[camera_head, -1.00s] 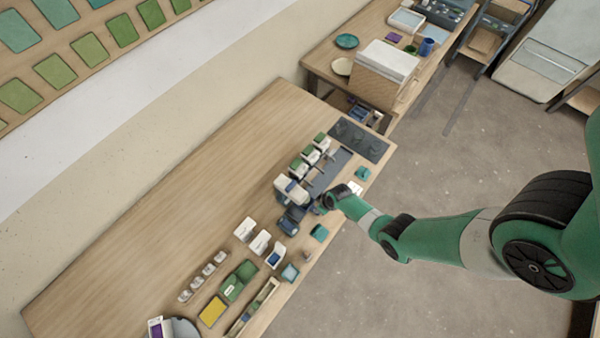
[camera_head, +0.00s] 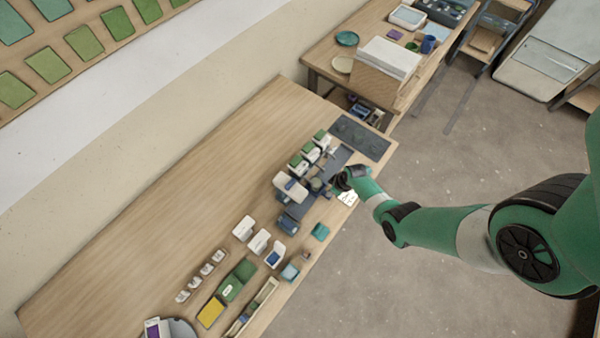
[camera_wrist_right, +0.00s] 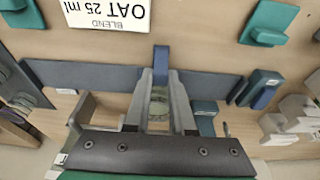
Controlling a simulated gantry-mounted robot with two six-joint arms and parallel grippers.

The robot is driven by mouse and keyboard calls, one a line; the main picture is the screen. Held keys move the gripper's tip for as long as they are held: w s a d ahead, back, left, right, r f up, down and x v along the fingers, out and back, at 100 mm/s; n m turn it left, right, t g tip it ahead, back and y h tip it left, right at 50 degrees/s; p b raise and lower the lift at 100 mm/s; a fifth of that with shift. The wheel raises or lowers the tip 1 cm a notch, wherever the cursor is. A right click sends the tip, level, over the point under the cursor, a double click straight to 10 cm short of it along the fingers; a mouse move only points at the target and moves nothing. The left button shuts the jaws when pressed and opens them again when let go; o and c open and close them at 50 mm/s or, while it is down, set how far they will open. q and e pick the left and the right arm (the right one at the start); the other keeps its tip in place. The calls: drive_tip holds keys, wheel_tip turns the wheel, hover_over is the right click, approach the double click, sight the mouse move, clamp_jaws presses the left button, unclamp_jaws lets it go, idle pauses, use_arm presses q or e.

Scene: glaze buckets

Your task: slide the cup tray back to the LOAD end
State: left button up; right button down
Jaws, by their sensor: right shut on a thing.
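The dark slate track (camera_head: 340,158) runs diagonally along the bench's right side. My right gripper (camera_head: 338,183) is over its near edge. In the right wrist view the gripper (camera_wrist_right: 160,85) is shut on an upright blue tab (camera_wrist_right: 161,58), which seems to be the cup tray's handle. A cup with greenish contents (camera_wrist_right: 159,108) shows between the fingers, and it shows on the track in the head view (camera_head: 316,184). The tray itself is mostly hidden. The track's long edge (camera_wrist_right: 80,75) crosses the wrist view. No LOAD lettering is readable. My left gripper is not in view.
White dispensers with green tops (camera_head: 310,152) line the track's far side. A white card reading "BLEND OAT 25 ml" (camera_wrist_right: 108,12) lies near the bench edge. A blue block (camera_head: 288,223) and a teal block (camera_head: 320,231) lie nearby.

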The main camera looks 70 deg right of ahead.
drive_tip(key=shift+d, duration=0.1)
idle(0.3)
drive_tip(key=shift+s+d+f+b, duration=0.1)
drive_tip(key=shift+s+d+b, duration=0.15)
drive_tip(key=shift+d, duration=0.4)
drive_tip(key=shift+s+d+b, duration=0.1)
drive_tip(key=shift+d+b, duration=0.25)
drive_tip(key=shift+d, duration=0.3)
drive_tip(key=shift+s+d, duration=0.2)
drive_tip(key=shift+d, duration=0.45)
drive_tip(key=shift+s+d, duration=0.15)
drive_tip(key=shift+d, duration=0.5)
drive_tip(key=shift+s+d+b, duration=0.25)
drive_tip(key=shift+d+b, duration=0.05)
drive_tip(key=shift+d, duration=0.6)
drive_tip(key=shift+s+d+b, duration=0.25)
drive_tip(key=shift+d+b, duration=0.1)
drive_tip(key=shift+d, duration=0.5)
drive_tip(key=shift+s+d+b, duration=0.25)
drive_tip(key=shift+d+b, duration=0.05)
drive_tip(key=shift+d, duration=0.6)
